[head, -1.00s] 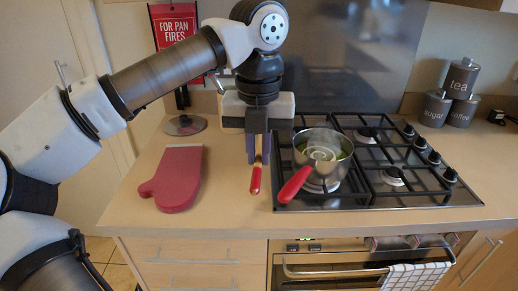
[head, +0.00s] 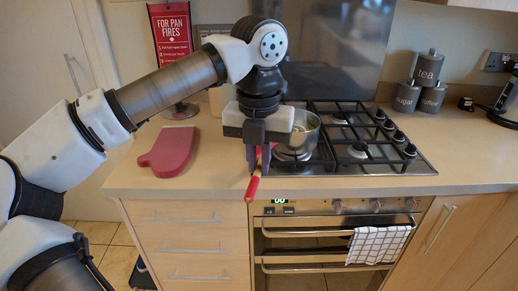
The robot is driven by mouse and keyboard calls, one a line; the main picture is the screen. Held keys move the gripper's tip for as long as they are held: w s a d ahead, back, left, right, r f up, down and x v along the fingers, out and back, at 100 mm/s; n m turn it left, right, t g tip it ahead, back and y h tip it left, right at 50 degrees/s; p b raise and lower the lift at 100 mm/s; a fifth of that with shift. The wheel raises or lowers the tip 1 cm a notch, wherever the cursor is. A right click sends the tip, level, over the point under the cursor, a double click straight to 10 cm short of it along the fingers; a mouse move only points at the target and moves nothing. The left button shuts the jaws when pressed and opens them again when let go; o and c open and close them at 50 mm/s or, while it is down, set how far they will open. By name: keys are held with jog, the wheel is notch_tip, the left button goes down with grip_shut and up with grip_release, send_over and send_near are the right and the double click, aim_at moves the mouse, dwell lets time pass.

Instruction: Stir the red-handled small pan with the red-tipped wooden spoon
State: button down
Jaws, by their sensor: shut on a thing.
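The small steel pan (head: 299,137) sits on the left front part of the hob, partly hidden by my gripper. Pale green liquid shows inside it. A bit of red between and beside my fingers appears to be its handle, mostly hidden. The spoon's other end is hidden.
A red oven mitt (head: 168,149) lies on the counter at left, with a pan-fire sign (head: 172,45) behind it. The hob's black grates (head: 365,140) extend right. Grey canisters (head: 420,90) and a kettle (head: 507,105) stand at far right. A towel (head: 377,249) hangs on the oven.

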jog(key=w+f+m, duration=0.3)
jog(key=f+m, duration=1.4)
jog(key=f, duration=0.7)
jog(key=w+f+m, duration=0.3)
jog(key=f+m, duration=1.3)
jog(key=f, duration=0.8)
jog(key=shift+d+f+m, duration=0.3)
jog(key=shift+d+m, duration=0.1)
